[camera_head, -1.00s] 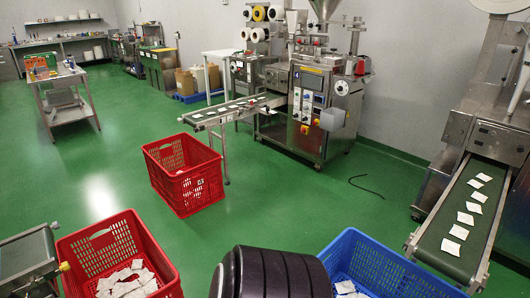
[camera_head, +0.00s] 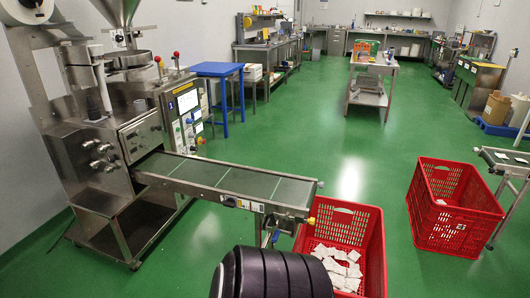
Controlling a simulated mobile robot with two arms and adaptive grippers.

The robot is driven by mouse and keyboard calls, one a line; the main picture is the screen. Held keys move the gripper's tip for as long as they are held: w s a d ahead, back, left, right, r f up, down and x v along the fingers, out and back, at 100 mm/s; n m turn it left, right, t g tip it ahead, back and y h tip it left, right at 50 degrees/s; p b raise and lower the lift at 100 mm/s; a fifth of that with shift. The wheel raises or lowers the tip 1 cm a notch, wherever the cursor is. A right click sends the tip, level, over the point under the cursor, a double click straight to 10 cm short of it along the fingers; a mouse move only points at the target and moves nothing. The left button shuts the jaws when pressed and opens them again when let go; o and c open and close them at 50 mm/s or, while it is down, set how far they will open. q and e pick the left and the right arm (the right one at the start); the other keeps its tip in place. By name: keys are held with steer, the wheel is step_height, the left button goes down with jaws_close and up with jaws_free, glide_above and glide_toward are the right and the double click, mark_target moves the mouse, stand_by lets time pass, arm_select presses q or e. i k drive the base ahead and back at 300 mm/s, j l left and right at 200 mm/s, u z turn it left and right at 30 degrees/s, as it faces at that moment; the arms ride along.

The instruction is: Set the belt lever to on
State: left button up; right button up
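A packing machine (camera_head: 105,150) marked 1 stands at the left. Its belt (camera_head: 225,178) is dark green, runs out to the right and looks bare. A small control plate (camera_head: 243,204) sits on the belt's near side. A small blue handle-like part (camera_head: 275,236) hangs under the belt's outer end. The machine's control panel (camera_head: 185,112) has a screen, and red and yellow knobs stand above it. I cannot tell which of these parts is the belt lever, or its setting. Neither of my grippers is in view.
A red crate (camera_head: 372,240) with white teabags stands under the belt's end. Another red crate (camera_head: 455,208) stands at the right, beside a second conveyor (camera_head: 508,160). A blue table (camera_head: 223,70) and a steel table (camera_head: 372,68) stand farther back. Green floor between them is clear.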

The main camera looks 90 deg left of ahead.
mark_target(276, 224)
steer(key=u, duration=2.7)
steer(key=z, duration=0.4)
steer(key=i+j+z, duration=0.1)
steer(key=j+z, duration=0.3)
steer(key=i+j+z, duration=0.1)
steer(key=j+z, duration=0.75)
steer(key=k+j+z, duration=0.1)
steer(key=j+z, duration=0.3)
steer(key=j, duration=0.1)
